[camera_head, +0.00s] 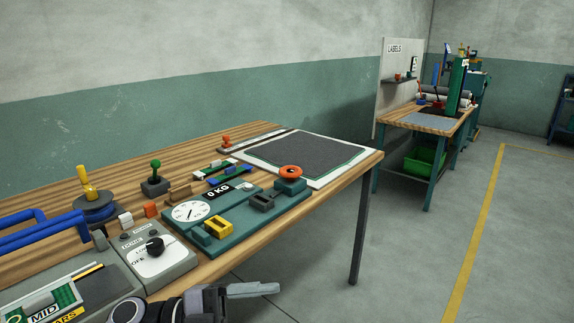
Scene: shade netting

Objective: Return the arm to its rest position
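My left gripper (254,289) shows at the bottom of the head view, in front of the workbench's near edge. Its grey finger points right, and a dark wrist part shows behind it at the bottom edge. The fingers overlap from this side, so I cannot tell whether they are open or shut. I see nothing held in it. My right gripper is not in view.
The wooden workbench (130,180) holds a teal scale board (258,208), a grey control box with a black knob (152,250), a green-topped stamp (155,180) and a dark mat (305,149). Floor right of the bench is clear. A second bench (425,123) stands farther back.

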